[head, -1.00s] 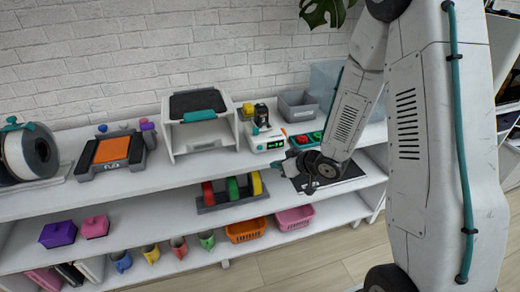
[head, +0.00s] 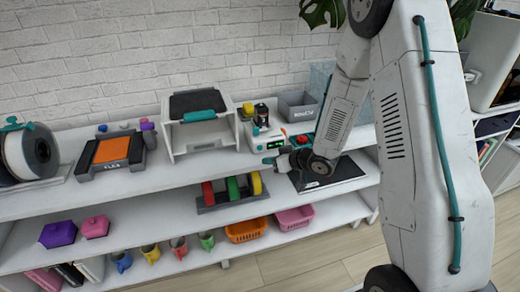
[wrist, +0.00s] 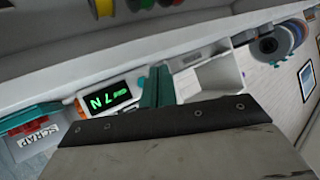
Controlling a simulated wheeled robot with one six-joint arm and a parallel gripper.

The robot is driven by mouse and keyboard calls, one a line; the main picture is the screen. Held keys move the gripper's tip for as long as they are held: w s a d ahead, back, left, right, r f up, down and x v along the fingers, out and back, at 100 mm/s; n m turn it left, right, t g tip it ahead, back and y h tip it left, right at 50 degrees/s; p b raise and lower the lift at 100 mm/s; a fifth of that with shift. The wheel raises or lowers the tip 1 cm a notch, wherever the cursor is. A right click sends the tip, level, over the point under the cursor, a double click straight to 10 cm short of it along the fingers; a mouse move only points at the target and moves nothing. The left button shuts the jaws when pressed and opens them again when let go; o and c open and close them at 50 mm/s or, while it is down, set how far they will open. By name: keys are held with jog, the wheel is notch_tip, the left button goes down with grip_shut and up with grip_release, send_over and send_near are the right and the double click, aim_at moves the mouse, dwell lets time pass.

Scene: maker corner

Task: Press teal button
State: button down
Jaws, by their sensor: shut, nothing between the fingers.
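My gripper (head: 270,160) is shut and empty, at the front of the device. Its teal fingertips show in the wrist view (wrist: 156,86), close to the device's right end. I cannot single out the teal button; it may be hidden by the fingers. Contact cannot be told.
A white open-fronted stand (head: 200,137) is left of the device. A grey bin (head: 297,105) stands behind right, and a black mat (head: 330,175) lies under my arm. A spool rack (head: 232,192) sits on the shelf below. An orange-topped machine (head: 111,151) is further left.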

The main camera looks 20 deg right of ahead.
jog(key=shift+w, duration=2.05)
jog(key=shift+w, duration=0.1)
dwell(0.4)
jog(key=shift+w, duration=0.35)
jog(key=shift+w, duration=0.35)
dwell(0.5)
jog(key=shift+s, duration=0.8)
jog(key=shift+s, duration=2.55)
